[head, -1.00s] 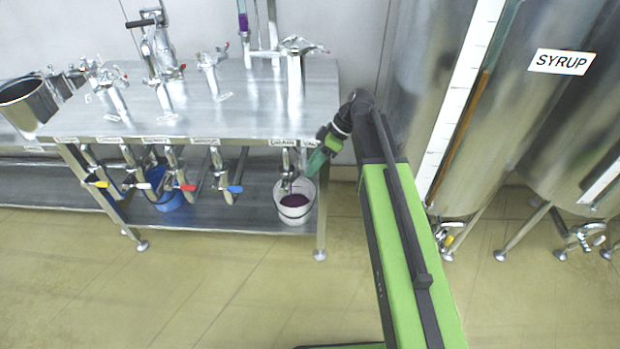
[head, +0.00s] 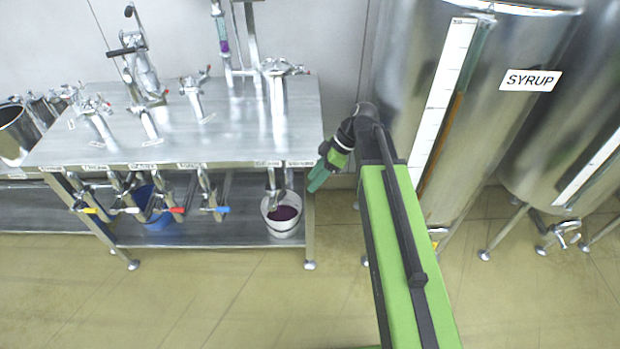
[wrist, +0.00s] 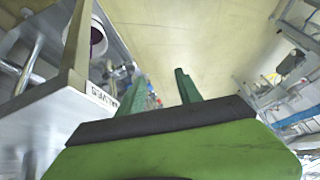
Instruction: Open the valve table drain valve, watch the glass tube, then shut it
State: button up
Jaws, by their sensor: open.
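The valve table (head: 245,130) stands at left in the head view. Its drain valve (head: 274,190) hangs under the front edge near the right end; its handle position is unclear. A white bucket (head: 270,227) holding dark purple liquid stands below it and shows at the upper left of the wrist view (wrist: 98,50). The glass tube (head: 221,35) rises behind the table with purple liquid in it. My gripper (head: 315,184) is just right of the table's right end, apart from the drain valve. In the wrist view its green fingers (wrist: 160,78) are spread with nothing between them.
Valves with yellow, red and blue handles (head: 217,209) line the table front to the left. A blue bucket (head: 158,222) stands on the lower shelf (head: 200,236). The syrup tank (head: 490,110) stands to the right. The floor in front (head: 220,300) is clear.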

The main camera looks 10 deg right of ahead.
jog(key=p+v, duration=0.2)
jog(key=v, duration=0.1)
jog(key=p+v, duration=0.1)
jog(key=shift+s+d+r, duration=0.25)
jog(key=shift+s+d, duration=0.05)
jog(key=shift+d, duration=0.1)
jog(key=shift+c, duration=0.2)
